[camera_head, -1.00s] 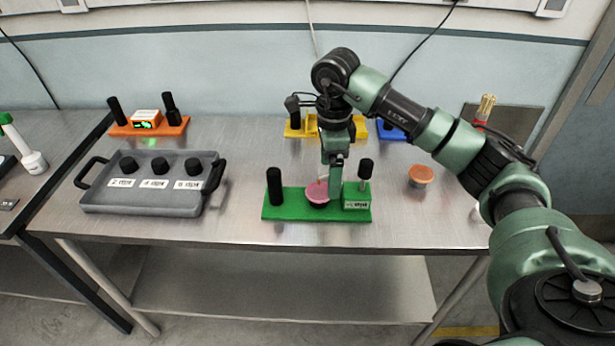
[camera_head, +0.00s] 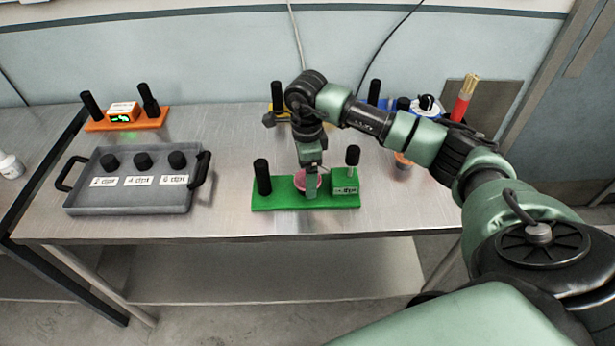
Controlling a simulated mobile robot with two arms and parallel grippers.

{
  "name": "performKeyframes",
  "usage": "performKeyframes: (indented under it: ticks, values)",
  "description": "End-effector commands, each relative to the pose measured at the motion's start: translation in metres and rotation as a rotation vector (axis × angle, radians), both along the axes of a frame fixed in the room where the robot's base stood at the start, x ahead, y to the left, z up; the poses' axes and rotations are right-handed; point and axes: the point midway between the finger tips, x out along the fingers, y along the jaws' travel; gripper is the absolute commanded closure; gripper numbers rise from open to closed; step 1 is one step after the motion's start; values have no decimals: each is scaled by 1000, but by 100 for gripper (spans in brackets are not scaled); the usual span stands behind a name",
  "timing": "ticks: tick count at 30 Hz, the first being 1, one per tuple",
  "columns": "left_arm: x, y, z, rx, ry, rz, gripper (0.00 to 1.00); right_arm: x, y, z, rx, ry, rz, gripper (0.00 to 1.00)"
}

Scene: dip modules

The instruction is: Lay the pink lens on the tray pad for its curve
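The pink lens (camera_head: 299,181) is at the middle of the green module (camera_head: 282,204), between its black post and its labelled block. My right gripper (camera_head: 310,190) points straight down at the lens, and its finger covers part of it. I cannot tell whether the fingers are closed on it. The grey tray (camera_head: 128,203) is to the left, with three black pads in a row: left (camera_head: 110,161), middle (camera_head: 143,160) and right (camera_head: 177,160). Each has a white label in front; the small print is hard to read. No lens is on the pads. My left gripper is out of view.
An orange module (camera_head: 150,122) with a lit green display stands behind the tray. A yellow module (camera_head: 280,110) and a blue one (camera_head: 385,102) are partly hidden by my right arm. An orange lens (camera_head: 403,160) is at the right. Bare table lies between tray and green module.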

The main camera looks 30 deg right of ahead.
Motion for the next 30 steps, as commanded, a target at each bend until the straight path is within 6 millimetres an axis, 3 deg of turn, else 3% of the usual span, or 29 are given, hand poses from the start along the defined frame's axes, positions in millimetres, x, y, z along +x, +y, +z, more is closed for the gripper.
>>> performKeyframes:
  ticks: [3, 10, 12, 23, 30]
  values:
    - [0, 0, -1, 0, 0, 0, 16, 0, 0, 0, 0, 0, 0, 11]
    - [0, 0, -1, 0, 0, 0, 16, 0, 0, 0, 0, 1, 0, 75]
    - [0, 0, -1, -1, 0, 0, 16, 0, 0, 0, 0, 1, 0, 82]
    - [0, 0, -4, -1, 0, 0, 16, 0, 0, 9, 1, 0, 0, 82]
    - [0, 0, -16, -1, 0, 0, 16, 2, 0, 51, -1, -7, 0, 82]
